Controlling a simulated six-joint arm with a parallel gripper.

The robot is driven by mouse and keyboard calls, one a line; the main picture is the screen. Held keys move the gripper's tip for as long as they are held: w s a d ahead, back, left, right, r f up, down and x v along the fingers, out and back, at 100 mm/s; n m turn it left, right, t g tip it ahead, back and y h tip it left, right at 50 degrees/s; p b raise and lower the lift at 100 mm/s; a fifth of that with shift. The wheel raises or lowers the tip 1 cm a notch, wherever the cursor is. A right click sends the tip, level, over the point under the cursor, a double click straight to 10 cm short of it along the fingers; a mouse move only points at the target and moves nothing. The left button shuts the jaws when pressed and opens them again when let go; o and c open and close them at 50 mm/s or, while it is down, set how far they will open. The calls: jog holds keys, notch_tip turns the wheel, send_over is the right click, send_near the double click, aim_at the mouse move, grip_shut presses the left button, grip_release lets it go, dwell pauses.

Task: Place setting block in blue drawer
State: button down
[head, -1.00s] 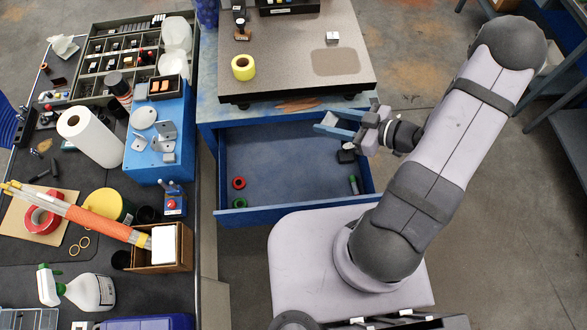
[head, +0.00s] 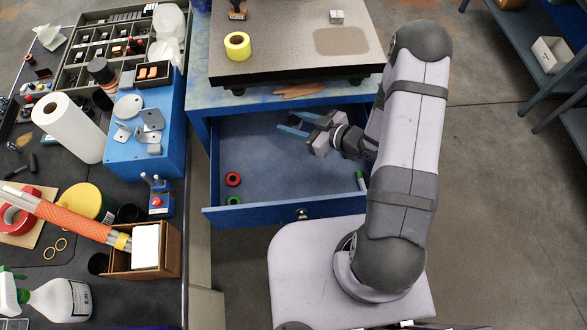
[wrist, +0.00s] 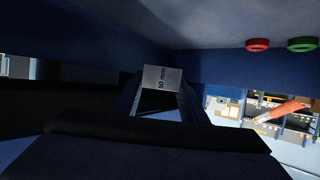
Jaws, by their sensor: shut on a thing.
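The setting block (wrist: 162,78) is a grey metal block marked "50 mm" and sits between my gripper's fingertips in the wrist view. The blue drawer (head: 255,214) is pulled open below the bench top in the head view. My gripper (head: 292,124), with blue fingers, is shut on the block and reaches in over the back part of the drawer. I cannot make out the block clearly in the head view, nor whether it touches the drawer floor.
A red ring (head: 233,179) and a green ring (head: 233,200) lie at the drawer's left. A green-capped item (head: 361,181) lies at its right. The drawer's middle floor is clear.

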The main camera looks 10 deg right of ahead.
jog(key=w+f+m+t+h, duration=0.1)
jog(key=w+d+f+m+t+h, duration=0.1)
jog(key=w+m+h, duration=0.1)
jog(key=w+d+m+t+h, duration=0.1)
jog(key=w+m, duration=0.1)
jog(key=shift+w+f+h, duration=0.15)
jog(key=shift+f+h, duration=0.15)
jog(key=shift+f, duration=0.1)
jog(key=shift+w+d+f+m+t+h, duration=0.1)
jog(key=shift+w+d+m+t+h, duration=0.1)
jog(key=shift+d+m+t+h, duration=0.25)
jog(key=d+m+h, duration=0.1)
jog(key=w+m+h, duration=0.1)
jog(key=m+h, duration=0.1)
jog(key=shift+d+f+t+h+b, duration=0.15)
jog(key=shift+d+t+h+b, duration=0.1)
jog(key=shift+d+t+b, duration=0.1)
jog(key=shift+w+d+r+m+h+b, duration=0.1)
jog(key=shift+d+r+m+h+b, duration=0.1)
jog(key=shift+d+m+h+b, duration=0.3)
jog(key=shift+w+d+r+m+h+b, duration=0.15)
jog(key=shift+d+m+h+b, duration=0.1)
jog(key=shift+m+h, duration=0.35)
jog(key=s+d+r+m+g+h+b, duration=0.1)
jog(key=s+d+m+g+h+b, duration=0.2)
jog(key=s+m+h, duration=0.6)
jog(key=shift+s+g+h+b, duration=0.4)
jog(key=shift+g+b, duration=0.6)
jog(key=shift+b, duration=0.8)
